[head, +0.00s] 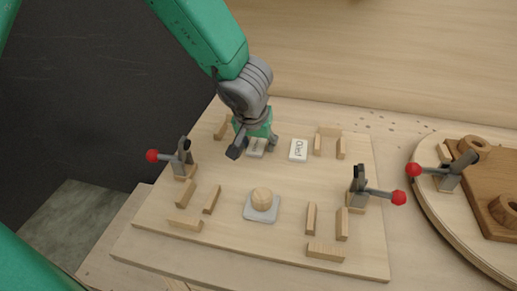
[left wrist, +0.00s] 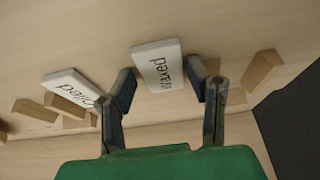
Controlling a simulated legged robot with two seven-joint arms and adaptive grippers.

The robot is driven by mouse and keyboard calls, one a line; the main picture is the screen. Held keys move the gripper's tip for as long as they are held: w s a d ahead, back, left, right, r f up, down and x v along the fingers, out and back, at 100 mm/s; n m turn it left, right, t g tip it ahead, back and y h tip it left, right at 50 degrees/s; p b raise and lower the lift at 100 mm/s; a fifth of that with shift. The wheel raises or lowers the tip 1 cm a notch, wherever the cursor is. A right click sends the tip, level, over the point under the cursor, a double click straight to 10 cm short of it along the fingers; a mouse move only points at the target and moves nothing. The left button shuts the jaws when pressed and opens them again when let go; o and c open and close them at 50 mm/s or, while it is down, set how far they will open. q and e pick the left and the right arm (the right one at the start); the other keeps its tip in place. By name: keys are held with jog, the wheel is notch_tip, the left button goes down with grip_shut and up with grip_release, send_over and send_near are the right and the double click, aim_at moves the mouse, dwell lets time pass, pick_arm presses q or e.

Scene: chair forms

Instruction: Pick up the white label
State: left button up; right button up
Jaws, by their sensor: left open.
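A white label reading "Waxed" (left wrist: 158,62) lies on the wooden board; in the head view it (head: 257,147) is partly hidden below my left gripper (head: 255,149). The left gripper is open and points down, with one finger on each side of this label. In the left wrist view the fingertips (left wrist: 160,78) frame the near part of the label; I cannot tell whether they touch it. A second white label, reading "Oiled" (head: 298,150), lies to the right in the head view and to the left in the left wrist view (left wrist: 72,86). My right gripper is not in view.
The board (head: 150,235) carries several small wooden blocks, a round wooden knob (head: 262,197) on a pale square plate, and red-tipped toggle clamps at left (head: 180,160) and right (head: 362,190). A round board (head: 440,215) with another clamp stands at the right.

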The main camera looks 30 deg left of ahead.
aim_at(256, 145)
pick_arm(q)
jog(key=shift+a, duration=0.2)
jog(key=c, duration=0.6)
notch_tip(256, 145, up, 9)
jog(key=p, duration=0.5)
jog(key=shift+f, duration=0.1)
jog(key=shift+r, duration=0.6)
